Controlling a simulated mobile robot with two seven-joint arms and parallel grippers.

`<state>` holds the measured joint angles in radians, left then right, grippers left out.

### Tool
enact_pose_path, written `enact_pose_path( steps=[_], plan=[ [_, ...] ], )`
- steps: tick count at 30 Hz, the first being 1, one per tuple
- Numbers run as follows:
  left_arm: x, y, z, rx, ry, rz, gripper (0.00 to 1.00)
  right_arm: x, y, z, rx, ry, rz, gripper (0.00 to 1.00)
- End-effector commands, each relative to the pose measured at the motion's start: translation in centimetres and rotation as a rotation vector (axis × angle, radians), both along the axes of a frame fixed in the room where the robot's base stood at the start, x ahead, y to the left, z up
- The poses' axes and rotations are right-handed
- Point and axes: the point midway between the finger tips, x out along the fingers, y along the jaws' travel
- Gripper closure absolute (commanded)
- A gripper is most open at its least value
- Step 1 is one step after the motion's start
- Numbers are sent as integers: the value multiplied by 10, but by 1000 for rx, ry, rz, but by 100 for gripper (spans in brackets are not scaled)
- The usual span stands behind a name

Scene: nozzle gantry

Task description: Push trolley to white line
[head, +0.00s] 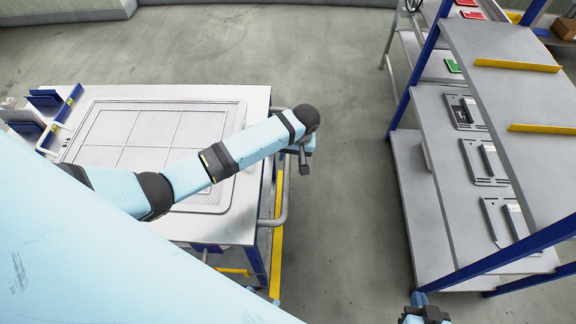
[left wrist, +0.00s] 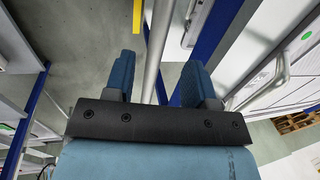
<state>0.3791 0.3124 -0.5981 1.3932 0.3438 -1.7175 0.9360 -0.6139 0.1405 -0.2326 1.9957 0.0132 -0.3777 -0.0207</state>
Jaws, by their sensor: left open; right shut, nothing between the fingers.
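The trolley (head: 255,115) stands at left in the head view, with a white top, a large flat panel, blue legs and a grey tubular handle (head: 284,190) along its right side. My left gripper (head: 305,165) points down beside the handle's upper part. In the left wrist view its two blue fingers (left wrist: 160,82) are open, with a grey bar (left wrist: 155,55) running between them. I cannot tell whether they touch it. My right gripper (head: 426,312) is shut and empty at the bottom edge, only partly visible. My left arm hides part of the trolley top. No white line is visible.
A blue-framed shelf rack (head: 420,205) fills the right side, holding several grey parts and red and green items. Bare concrete floor (head: 345,200) lies between trolley and rack. Open floor extends behind the trolley to a wall base (head: 65,12).

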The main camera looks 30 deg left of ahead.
Motion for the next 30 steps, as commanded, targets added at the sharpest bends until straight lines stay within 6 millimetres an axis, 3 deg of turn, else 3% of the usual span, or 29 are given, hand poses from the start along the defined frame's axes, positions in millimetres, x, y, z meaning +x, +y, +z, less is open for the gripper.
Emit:
enact_pose_path(
  steps=[3, 9, 22, 23, 29, 30],
  plan=[
    [-3, 5, -26, 2, 3, 0, 50, 0, 0, -1, 0, 0, 0, 100],
    [-5, 9, -53, 0, 0, 0, 50, 0, 0, -3, 0, 1, 0, 100],
    [-6, 11, -64, -1, -2, -1, 50, -1, 2, -4, 1, 3, 3, 100],
    [-6, 11, -64, -1, -2, -1, 52, -1, 2, -4, 1, 3, 3, 100],
    [-6, 11, -64, -1, -1, -1, 98, -1, 2, -4, 2, 4, 2, 100],
    [-6, 11, -64, -1, -1, -1, 100, -1, 2, -4, 2, 4, 2, 100]
  ],
)
